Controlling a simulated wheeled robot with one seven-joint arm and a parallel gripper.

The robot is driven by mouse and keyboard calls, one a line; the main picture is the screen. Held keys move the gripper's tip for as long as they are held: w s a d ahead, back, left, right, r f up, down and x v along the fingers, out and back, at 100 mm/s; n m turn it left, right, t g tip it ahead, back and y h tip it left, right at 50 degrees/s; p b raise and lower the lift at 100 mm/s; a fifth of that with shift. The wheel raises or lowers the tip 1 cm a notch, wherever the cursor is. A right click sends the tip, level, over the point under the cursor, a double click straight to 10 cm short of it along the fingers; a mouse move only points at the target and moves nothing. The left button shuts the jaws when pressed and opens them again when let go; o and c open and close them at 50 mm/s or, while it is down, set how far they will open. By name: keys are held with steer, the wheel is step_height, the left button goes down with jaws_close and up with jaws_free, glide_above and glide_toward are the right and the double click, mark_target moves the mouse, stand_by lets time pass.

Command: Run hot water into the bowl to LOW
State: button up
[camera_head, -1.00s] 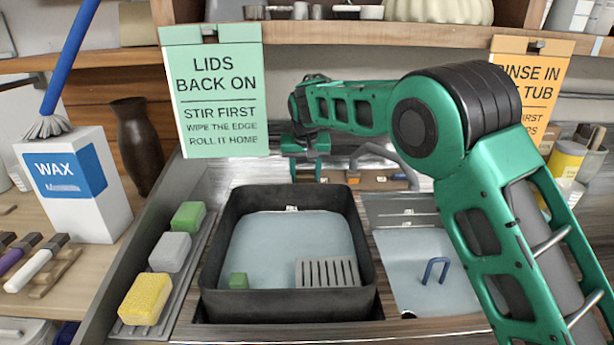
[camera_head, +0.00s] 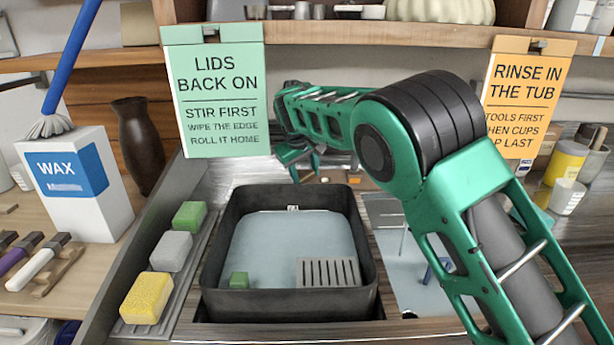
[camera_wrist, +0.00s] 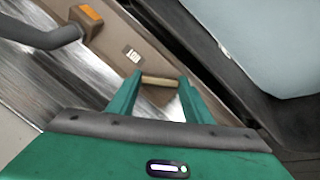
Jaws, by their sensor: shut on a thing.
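The bowl (camera_head: 222,255) is a dark rectangular basin in the sink, with pale blue-grey water or bottom in it. A small green block (camera_head: 239,280) and a grey slotted rack (camera_head: 328,272) are in it. My gripper (camera_wrist: 158,92) is behind the bowl's far edge at the tap rail, its two green fingers on either side of a short tan bar or handle (camera_wrist: 160,81). The rail (camera_wrist: 112,38) carries an orange square (camera_wrist: 91,12) and a small white label. A grey curved pipe, likely the spout (camera_wrist: 45,32), shows at upper left. No running water is visible.
Green, grey and yellow sponges (camera_head: 147,298) lie on a ledge left of the bowl. A second basin (camera_head: 405,270) on the right is partly hidden by my arm. Two hanging signs (camera_head: 213,90) and a wax box (camera_head: 75,185) stand around.

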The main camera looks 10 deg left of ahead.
stand_by(0.3)
steer(key=shift+d, duration=0.1)
steer(key=o, duration=1.1)
steer(key=shift+c, duration=0.2)
